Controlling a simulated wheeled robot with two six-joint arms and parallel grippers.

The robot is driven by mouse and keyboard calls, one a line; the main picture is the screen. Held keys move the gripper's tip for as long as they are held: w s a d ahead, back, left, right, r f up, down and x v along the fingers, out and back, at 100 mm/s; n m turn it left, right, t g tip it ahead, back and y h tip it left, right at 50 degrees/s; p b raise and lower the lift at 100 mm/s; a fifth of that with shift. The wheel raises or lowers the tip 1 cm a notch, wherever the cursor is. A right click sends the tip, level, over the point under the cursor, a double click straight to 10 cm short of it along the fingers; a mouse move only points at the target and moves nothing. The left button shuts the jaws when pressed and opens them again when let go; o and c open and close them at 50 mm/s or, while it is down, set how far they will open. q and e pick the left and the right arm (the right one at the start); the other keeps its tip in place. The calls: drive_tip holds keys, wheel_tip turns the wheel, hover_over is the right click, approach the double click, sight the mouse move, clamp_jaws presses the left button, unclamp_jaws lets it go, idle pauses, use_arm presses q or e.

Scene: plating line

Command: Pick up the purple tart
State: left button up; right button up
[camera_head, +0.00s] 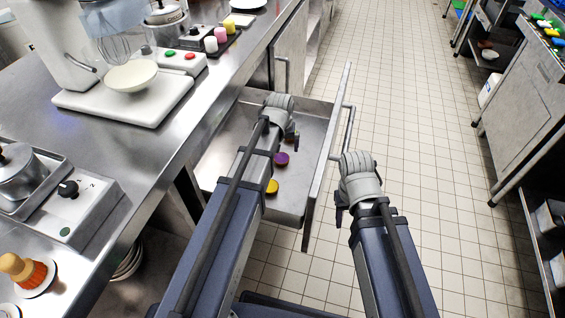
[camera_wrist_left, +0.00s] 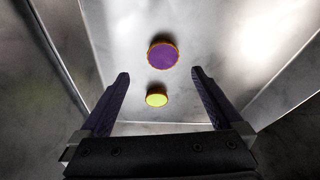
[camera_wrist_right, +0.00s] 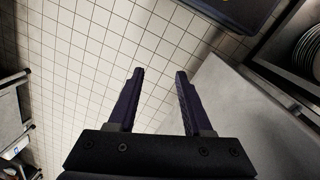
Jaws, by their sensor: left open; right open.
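The purple tart (camera_head: 281,158) lies on the floor of the open drawer (camera_head: 311,140), beside my left gripper in the head view. In the left wrist view the purple tart (camera_wrist_left: 163,55) is round with an orange-brown rim, beyond the fingertips. My left gripper (camera_wrist_left: 160,76) is open and empty above the drawer, pointing down into it. A yellow tart (camera_head: 272,186) lies nearer to me in the drawer; it shows as yellow-green (camera_wrist_left: 156,99) between the fingers in the left wrist view. My right gripper (camera_wrist_right: 160,72) is open and empty, outside the drawer, over the tiled floor and a grey panel.
The drawer front with its handle (camera_head: 348,128) stands between my two grippers. The steel counter (camera_head: 130,180) on the left carries a mixer (camera_head: 125,95), a pot (camera_head: 18,170) and several small items. The tiled aisle (camera_head: 420,110) is clear.

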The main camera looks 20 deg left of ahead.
sight(281, 158)
use_arm(q)
drive_tip(key=shift+w+f+b, duration=0.15)
drive_tip(key=shift+f+b, duration=0.2)
drive_tip(key=shift+f, duration=0.3)
drive_tip(key=b+x, duration=0.7)
drive_tip(key=x, duration=0.1)
drive_tip(key=shift+a+b, duration=0.3)
drive_tip(key=shift+r, duration=0.1)
drive_tip(key=shift+c, duration=0.4)
drive_tip(key=c, duration=0.7)
drive_tip(key=shift+r, duration=0.1)
wheel_tip(281, 158, up, 10)
drive_tip(key=p, duration=1)
